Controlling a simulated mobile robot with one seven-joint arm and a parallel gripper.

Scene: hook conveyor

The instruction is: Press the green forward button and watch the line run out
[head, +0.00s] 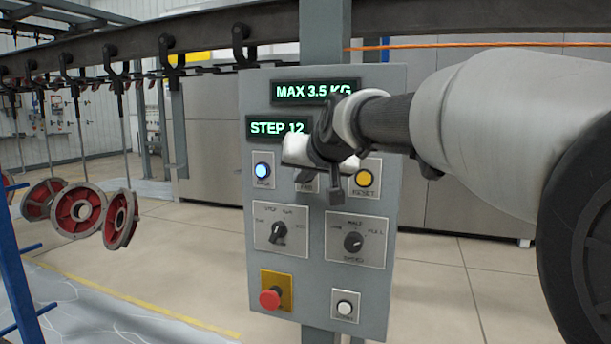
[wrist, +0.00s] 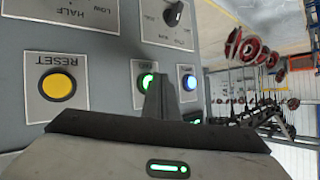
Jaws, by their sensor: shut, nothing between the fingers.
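The green button (wrist: 147,82) is lit in the wrist view, between the blue button (wrist: 190,82) and the yellow RESET button (wrist: 58,85). In the head view my gripper hides the green button; only the lower part of its plate (head: 307,187) shows. My gripper (wrist: 159,92) is shut and empty, its fingertips in front of the green button's edge. I cannot tell whether they touch it.
The panel also has two rotary knobs (head: 279,231) (head: 353,241), a red emergency stop (head: 270,298) and a white button (head: 345,308). Red round parts (head: 82,210) hang from the overhead rail (head: 190,38) at left. A blue post (head: 14,270) stands at far left.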

